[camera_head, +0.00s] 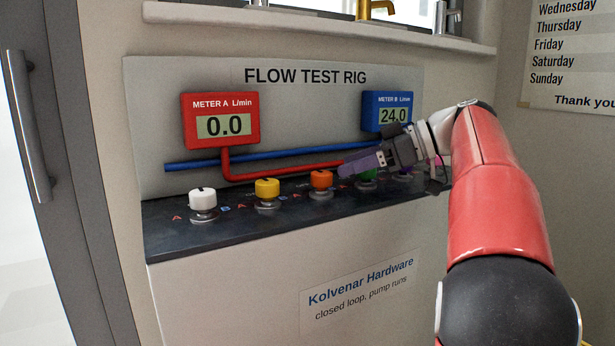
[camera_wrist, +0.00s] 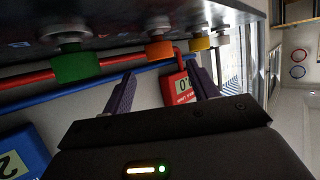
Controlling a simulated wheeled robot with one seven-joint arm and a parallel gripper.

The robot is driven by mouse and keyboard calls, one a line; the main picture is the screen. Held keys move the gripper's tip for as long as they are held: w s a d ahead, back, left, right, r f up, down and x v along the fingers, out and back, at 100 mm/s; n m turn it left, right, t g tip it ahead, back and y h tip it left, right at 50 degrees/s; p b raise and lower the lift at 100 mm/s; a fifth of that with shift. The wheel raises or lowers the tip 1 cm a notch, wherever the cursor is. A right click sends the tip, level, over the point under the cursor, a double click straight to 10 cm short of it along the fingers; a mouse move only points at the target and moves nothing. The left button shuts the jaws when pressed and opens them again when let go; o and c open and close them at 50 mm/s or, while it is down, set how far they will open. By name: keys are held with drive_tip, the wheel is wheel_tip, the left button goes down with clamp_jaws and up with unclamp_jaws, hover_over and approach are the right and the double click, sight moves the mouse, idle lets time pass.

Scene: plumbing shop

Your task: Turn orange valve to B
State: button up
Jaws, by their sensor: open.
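The orange valve (camera_head: 321,180) is a knob on a metal stem, standing on the dark counter of the flow test rig. A dark mark shows on its top, but its exact pointing is too small to read. My gripper (camera_head: 345,170) is just right of it in the head view. In the wrist view, my gripper (camera_wrist: 161,71) is open and empty, and the orange valve (camera_wrist: 158,50) lies just beyond the fingertips, lined up with the gap. I see no contact. Meter A (camera_head: 222,121) reads 0.0. Meter B (camera_head: 388,110) reads 24.0.
White (camera_head: 203,200) and yellow (camera_head: 267,190) valves stand left of the orange one. A green valve (camera_wrist: 76,64) stands on its other side, partly hidden by my gripper in the head view. Red (camera_head: 280,172) and blue (camera_head: 270,156) pipes run along the back panel.

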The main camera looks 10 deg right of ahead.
sight(326, 173)
drive_tip(key=x, duration=0.7)
drive_tip(key=shift+b, duration=0.3)
drive_tip(key=shift+f, duration=0.1)
drive_tip(key=c, duration=1)
